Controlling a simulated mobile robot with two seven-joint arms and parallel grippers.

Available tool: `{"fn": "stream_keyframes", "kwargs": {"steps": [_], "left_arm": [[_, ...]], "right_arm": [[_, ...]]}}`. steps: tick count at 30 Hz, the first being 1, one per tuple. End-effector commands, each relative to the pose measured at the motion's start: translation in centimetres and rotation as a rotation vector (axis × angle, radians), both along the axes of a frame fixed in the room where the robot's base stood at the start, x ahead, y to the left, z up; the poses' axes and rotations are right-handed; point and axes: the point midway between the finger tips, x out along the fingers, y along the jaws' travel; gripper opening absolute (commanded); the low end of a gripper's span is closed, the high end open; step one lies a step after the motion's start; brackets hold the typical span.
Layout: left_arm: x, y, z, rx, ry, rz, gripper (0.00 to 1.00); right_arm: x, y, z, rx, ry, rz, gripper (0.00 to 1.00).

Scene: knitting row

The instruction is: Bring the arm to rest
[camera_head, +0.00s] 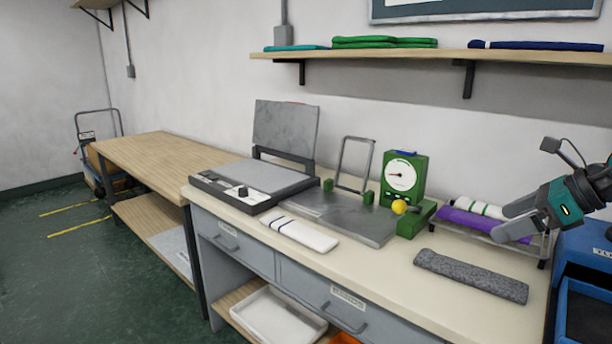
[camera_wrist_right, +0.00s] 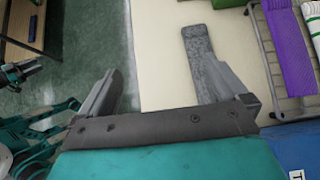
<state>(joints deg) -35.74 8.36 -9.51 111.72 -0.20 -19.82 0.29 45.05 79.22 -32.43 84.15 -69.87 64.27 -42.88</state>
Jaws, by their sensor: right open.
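My right gripper (camera_head: 502,222) is open and empty. It hangs in the air at the right of the head view, above the right end of the worktop (camera_head: 425,295), near the wire rack (camera_head: 480,230). In the right wrist view its two fingers (camera_wrist_right: 158,85) stand wide apart with nothing between them. A grey knitted strip (camera_head: 470,276) lies flat on the worktop below it and also shows beyond the fingers in the wrist view (camera_wrist_right: 200,55). My left gripper does not show in the head view.
The rack holds a purple roll (camera_head: 468,222) and a white, green-striped roll (camera_head: 480,207). A green dial scale (camera_head: 404,178) stands behind a metal plate (camera_head: 340,218). A white striped piece (camera_head: 298,232) lies in front. Blue bins (camera_head: 583,285) stand right. A shelf (camera_head: 420,54) hangs above.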

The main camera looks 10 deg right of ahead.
Motion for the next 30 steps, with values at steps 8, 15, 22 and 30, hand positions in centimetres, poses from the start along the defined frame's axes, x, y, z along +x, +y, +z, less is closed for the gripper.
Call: {"fn": "stream_keyframes", "kwargs": {"steps": [8, 15, 22, 30], "left_arm": [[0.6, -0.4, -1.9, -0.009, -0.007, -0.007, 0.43], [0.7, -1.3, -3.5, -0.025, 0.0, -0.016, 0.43], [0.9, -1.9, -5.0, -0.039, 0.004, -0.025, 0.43], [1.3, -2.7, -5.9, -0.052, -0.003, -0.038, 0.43]], "right_arm": [[1.8, 16.4, -10.3, 0.632, 0.088, -0.012, 1.0], [-0.4, 26.0, -17.8, 1.392, 0.359, -0.351, 1.0], [-4.9, 28.4, -27.4, 2.012, 0.731, -0.957, 1.0], [-13.5, 29.8, -38.1, -2.376, -1.086, 1.732, 1.0]]}}
